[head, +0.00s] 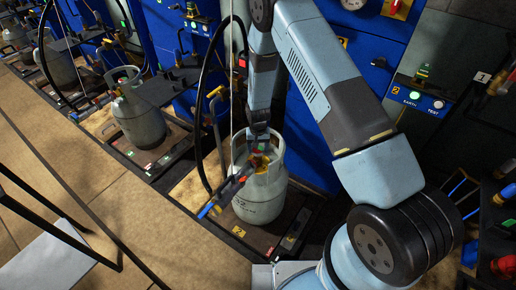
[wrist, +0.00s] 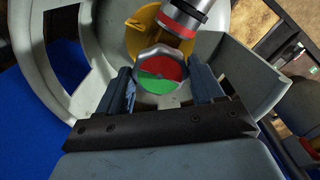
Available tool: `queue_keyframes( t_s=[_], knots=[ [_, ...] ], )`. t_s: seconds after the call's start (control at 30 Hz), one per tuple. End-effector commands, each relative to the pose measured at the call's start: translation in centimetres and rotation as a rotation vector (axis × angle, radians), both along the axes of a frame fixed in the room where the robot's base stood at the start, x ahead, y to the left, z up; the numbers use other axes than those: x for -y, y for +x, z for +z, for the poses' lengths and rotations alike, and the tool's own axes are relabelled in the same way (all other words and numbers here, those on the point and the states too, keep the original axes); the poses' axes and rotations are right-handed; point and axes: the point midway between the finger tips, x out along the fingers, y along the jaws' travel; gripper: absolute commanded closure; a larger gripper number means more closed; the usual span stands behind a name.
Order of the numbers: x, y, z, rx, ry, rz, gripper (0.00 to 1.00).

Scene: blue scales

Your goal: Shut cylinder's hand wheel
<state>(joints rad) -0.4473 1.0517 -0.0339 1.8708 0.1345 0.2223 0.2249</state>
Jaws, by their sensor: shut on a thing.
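The grey gas cylinder (head: 262,199) stands upright on a scale in the middle of the head view. Its open collar (wrist: 232,75) surrounds the valve in the wrist view. The hand wheel (wrist: 161,76) has a red and green face and a silver rim. My gripper (wrist: 160,84) is inside the collar, with one finger on each side of the wheel, and is shut on it. In the head view my gripper (head: 259,138) reaches down into the collar from above, and the wheel is too small to make out clearly.
A yellow part (wrist: 146,38) and a silver connector with a red ring (wrist: 183,18) sit just beyond the wheel. A black hose (head: 198,110) hangs left of the cylinder. Another cylinder (head: 139,115) stands on a scale further left. Blue panels (head: 365,55) stand behind.

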Motion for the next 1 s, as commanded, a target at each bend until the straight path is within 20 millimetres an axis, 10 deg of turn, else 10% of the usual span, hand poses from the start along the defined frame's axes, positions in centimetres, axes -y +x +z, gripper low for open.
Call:
queue_keyframes(
  t_s=[0.53, 0.57, 0.8, 1.0],
  knots=[
    [-0.15, 0.37, 0.18, 0.009, 0.004, -0.022, 0.64],
    [-0.15, 0.38, 0.18, 0.009, 0.004, -0.022, 0.3],
    [-0.06, 0.2, 0.09, 0.004, 0.001, -0.022, 0.08],
    [-0.03, 0.11, 0.06, 0.002, 0.001, -0.022, 0.08]
  ],
)
